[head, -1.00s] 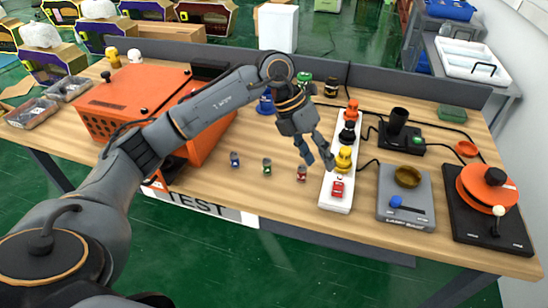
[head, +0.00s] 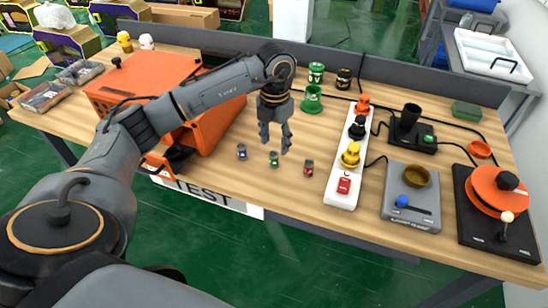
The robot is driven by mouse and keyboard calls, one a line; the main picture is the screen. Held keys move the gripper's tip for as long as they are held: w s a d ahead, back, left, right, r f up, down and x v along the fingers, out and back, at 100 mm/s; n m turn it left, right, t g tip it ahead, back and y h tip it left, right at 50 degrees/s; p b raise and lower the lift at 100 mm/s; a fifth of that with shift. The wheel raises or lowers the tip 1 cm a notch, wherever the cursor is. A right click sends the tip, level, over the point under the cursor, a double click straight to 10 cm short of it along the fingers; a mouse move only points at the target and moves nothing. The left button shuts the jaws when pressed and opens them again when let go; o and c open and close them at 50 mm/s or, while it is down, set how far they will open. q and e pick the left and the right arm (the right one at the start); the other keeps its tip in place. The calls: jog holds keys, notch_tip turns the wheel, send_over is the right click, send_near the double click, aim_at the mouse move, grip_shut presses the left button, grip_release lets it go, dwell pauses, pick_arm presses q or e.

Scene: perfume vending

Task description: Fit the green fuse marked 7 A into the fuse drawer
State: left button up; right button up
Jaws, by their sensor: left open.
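A small green fuse (head: 274,159) stands on the wooden table, between a blue fuse (head: 242,152) on its left and a red fuse (head: 308,168) on its right. Its marking is too small to read. My left gripper (head: 276,147) points down with its fingers apart, just above and behind the green fuse in the picture. It holds nothing and appears clear of the fuse. I cannot make out the fuse drawer for certain. My right gripper is not in view.
A large orange machine (head: 150,82) stands left of the fuses. A white power strip (head: 341,198) with coloured plugs and a red switch lies to their right. Beyond it are a grey scale (head: 411,215) and an orange turntable device (head: 492,190). The table's front edge is near the fuses.

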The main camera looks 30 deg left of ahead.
aim_at(274, 153)
pick_arm(q)
jog(key=f, duration=0.1)
jog(key=f+p, duration=0.1)
jog(key=f, duration=0.1)
jog(key=shift+s+f, duration=0.25)
jog(key=shift+f, duration=0.7)
grip_shut()
